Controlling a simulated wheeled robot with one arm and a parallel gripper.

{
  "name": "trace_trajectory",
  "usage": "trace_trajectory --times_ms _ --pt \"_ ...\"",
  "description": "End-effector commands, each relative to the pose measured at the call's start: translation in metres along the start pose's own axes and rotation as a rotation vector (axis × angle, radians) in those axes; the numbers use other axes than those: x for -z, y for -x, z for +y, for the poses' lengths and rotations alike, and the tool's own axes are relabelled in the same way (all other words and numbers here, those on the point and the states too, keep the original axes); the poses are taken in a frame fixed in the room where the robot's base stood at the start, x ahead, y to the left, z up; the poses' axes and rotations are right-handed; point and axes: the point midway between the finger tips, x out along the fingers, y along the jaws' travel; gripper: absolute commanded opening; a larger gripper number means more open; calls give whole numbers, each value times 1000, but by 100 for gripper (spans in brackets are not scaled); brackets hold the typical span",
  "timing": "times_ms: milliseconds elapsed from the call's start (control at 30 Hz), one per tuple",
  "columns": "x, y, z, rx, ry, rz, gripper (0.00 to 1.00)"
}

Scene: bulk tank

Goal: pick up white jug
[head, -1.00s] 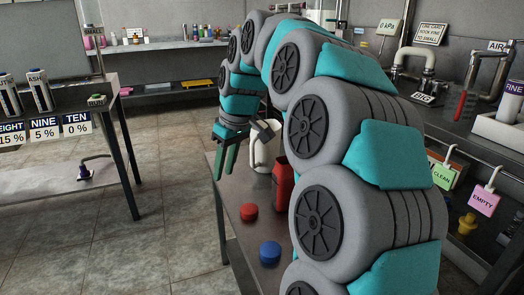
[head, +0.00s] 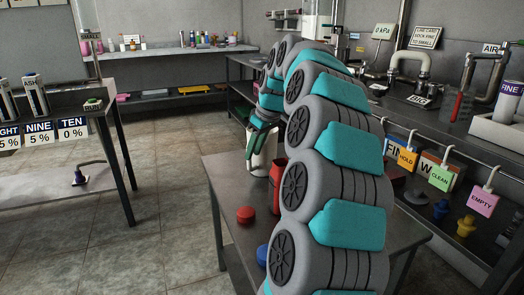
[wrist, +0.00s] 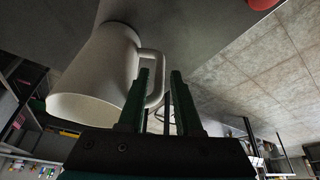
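The white jug (head: 264,157) stands on the near metal table, partly behind my arm and fingers. In the wrist view the white jug (wrist: 98,75) fills the left side, its handle (wrist: 159,82) pointing right. My gripper (wrist: 160,72) is open, with two green fingers. The handle's outer bar shows between the fingers, close to the left one; I cannot tell whether they touch. In the head view my gripper (head: 260,137) is at the jug, with its fingers overlapping the body.
A red container (head: 277,182) stands right beside the jug. A red lid-like disc (head: 245,215) and a blue one (head: 262,256) lie nearer on the table (head: 228,181). A shelf table with signs is at left; a pipe bench with hanging tags is at right. Floor between is clear.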

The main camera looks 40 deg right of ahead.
Motion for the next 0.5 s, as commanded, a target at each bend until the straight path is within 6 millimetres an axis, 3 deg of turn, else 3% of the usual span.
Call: trace_trajectory --times_ms 200,467,500 --pt "1 -32 1 3 0 -4 33" --pt "2 -35 1 0 0 0 33" --pt "2 -35 1 0 0 0 29"
